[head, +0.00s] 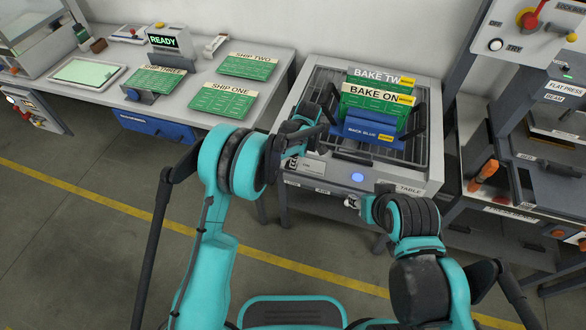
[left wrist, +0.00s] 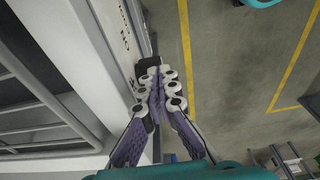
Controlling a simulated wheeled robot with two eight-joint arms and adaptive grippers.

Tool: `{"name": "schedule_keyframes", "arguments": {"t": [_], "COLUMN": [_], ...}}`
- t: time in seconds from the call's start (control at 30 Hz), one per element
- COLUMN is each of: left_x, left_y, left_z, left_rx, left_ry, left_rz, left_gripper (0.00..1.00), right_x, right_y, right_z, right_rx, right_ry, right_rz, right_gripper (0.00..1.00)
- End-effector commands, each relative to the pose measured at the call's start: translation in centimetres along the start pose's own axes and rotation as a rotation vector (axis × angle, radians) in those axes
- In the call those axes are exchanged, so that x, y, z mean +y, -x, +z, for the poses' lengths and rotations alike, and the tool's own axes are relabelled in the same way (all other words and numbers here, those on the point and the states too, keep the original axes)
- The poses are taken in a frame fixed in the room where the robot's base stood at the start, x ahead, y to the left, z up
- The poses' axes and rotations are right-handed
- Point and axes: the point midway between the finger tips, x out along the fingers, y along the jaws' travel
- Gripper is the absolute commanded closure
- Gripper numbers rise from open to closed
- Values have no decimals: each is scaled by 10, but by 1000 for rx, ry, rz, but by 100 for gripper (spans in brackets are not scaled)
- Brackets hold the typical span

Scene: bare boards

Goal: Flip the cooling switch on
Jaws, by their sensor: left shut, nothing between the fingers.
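The cooling table (head: 430,165) has a white-grey front panel with a lit blue round button (head: 357,177). My left gripper (head: 293,162) is at the left part of this front, beside a small label. In the left wrist view the left gripper (left wrist: 158,82) is shut and empty, with its fingertips close to a small dark block (left wrist: 148,66) beside the panel edge. That block may be the switch; I cannot tell its position or whether the fingers touch it. My right gripper (head: 352,202) is low in front of the table, its fingers too small to read.
A blue rack (head: 375,130) with green BAKE ONE and BAKE TWO boards stands on the table's grille. A bench (head: 200,110) with green SHIP boards is at left. A flat press (head: 555,150) is at right. The floor in front is clear, with a yellow line.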

Motion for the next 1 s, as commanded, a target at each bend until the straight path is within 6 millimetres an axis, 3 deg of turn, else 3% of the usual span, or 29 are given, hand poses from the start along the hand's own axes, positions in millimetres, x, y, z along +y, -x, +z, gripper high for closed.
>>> {"name": "schedule_keyframes", "arguments": {"t": [1.0], "left_x": [0], "left_y": [24], "left_z": [-9], "left_rx": [0], "left_ry": [2], "left_rz": [1], "left_gripper": [100], "right_x": [0], "right_y": [12], "right_z": [-9], "right_rx": [1], "right_ry": [0], "right_rz": [0], "right_gripper": [58]}}
